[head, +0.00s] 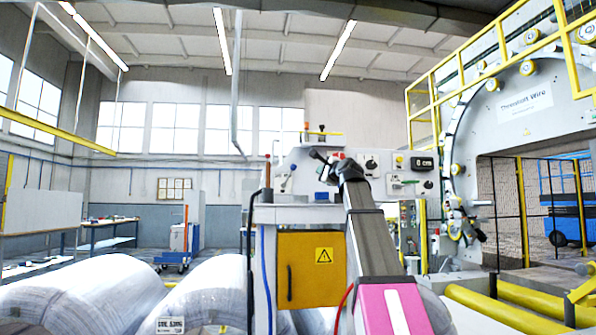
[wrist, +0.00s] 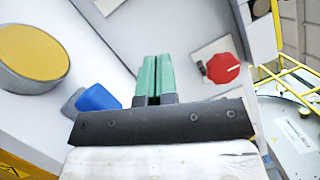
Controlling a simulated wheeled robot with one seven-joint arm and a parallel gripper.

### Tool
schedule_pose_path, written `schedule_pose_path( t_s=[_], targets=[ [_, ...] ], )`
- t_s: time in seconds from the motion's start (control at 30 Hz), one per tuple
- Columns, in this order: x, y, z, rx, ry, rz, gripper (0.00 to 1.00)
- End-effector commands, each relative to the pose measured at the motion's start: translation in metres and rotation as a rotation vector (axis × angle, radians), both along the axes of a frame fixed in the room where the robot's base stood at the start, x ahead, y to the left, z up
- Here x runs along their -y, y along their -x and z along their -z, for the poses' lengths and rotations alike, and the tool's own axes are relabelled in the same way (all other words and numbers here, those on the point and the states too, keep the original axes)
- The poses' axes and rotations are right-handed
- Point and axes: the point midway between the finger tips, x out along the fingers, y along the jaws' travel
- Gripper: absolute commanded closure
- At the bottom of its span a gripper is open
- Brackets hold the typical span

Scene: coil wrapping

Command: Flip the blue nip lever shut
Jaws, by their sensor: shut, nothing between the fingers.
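In the wrist view, a blue block-like piece (wrist: 98,97) on a grey mount sits left of my gripper (wrist: 152,62). It is the likely nip lever, though I cannot tell its position. My two green fingers are together with nothing between them, apart from the blue piece. In the head view, my gripper (head: 316,154) is in front of the machine's white panel. A small blue handle (head: 284,185) is left of it, and another blue piece (head: 322,196) lies below it. I cannot tell which of these is the blue piece in the wrist view.
A red knob (wrist: 223,68) is right of my fingers, and a large yellow disc (wrist: 33,55) is at the left. In the head view, a yellow cabinet door (head: 308,268) is below the panel. Wrapped coils (head: 90,290) lie at the left; yellow rollers (head: 490,310) lie at the right.

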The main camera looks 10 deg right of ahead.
Motion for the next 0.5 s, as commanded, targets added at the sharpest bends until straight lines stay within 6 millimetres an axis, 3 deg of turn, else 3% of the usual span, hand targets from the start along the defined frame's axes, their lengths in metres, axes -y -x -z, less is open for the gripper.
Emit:
schedule_pose_path(
  t_s=[0.27, 0.5],
  targets=[
    [0.000, -0.002, 0.000, 0.000, 0.000, 0.000, 1.00],
    [-0.007, -0.027, -0.005, 0.000, 0.001, 0.000, 1.00]
  ],
)
